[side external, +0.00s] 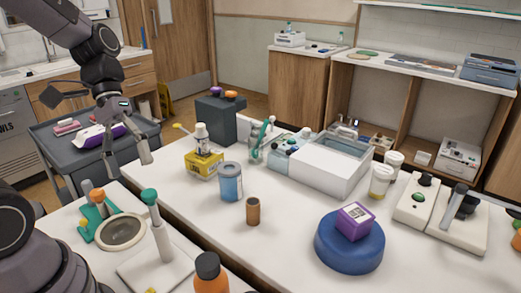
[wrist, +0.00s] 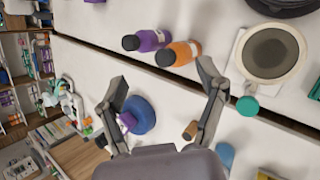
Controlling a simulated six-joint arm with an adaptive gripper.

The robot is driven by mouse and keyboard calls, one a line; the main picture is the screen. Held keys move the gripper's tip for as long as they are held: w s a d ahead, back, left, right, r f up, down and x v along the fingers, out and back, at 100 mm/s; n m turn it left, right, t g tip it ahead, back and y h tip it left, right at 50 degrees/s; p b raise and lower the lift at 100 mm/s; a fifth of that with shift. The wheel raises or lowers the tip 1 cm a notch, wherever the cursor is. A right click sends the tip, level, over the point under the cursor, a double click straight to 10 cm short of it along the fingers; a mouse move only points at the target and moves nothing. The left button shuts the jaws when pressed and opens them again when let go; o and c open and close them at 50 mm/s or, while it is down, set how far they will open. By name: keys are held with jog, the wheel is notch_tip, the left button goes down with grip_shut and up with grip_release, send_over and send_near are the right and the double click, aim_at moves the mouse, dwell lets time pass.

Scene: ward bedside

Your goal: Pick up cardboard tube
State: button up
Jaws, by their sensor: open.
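In the wrist view the tube (wrist: 190,130) shows low in the picture, just left of the right finger. My gripper (side external: 128,162) is open and empty, with its fingers spread and pointing down. It is raised in the air, well to the left of the tube in the side view. In the wrist view my gripper (wrist: 162,76) has nothing between its fingertips.
A blue round base (side external: 350,245) with a purple box (side external: 355,221) stands right of the tube. A yellow box (side external: 203,164) stands behind left. An orange bottle (side external: 210,273) and a green-topped post (side external: 156,225) are nearer. White bins (side external: 325,165) stand behind.

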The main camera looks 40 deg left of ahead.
jog(key=w+d+f+n+t+h, duration=0.1)
jog(key=w+f+n+t+h, duration=0.2)
jog(key=w+f+n+h, duration=0.65)
jog(key=w+a+f+n+t+y, duration=0.1)
jog(key=w+a+f+n+t, duration=0.1)
jog(key=f+n+t, duration=0.2)
jog(key=w+a+f+n+t+y, duration=0.2)
jog(key=a+f+n+t, duration=0.1)
jog(key=f+n+t, duration=0.1)
jog(key=w+a+f+n+t+y, duration=0.2)
jog(key=f+n+t, duration=0.3)
jog(key=f, duration=0.3)
jog(key=shift+w+a+n, duration=0.2)
jog(key=shift+w+n, duration=0.05)
jog(key=shift+n, duration=0.5)
jog(key=shift+w+d, duration=0.1)
jog(key=shift+w, duration=0.05)
send_near(253, 202)
jog(key=x, duration=0.4)
jog(key=shift+d+f, duration=0.15)
jog(key=shift+f, duration=0.05)
jog(key=shift+x, duration=2.95)
jog(key=shift+w, duration=0.1)
jog(key=c, duration=1)
jog(key=shift+c, duration=0.2)
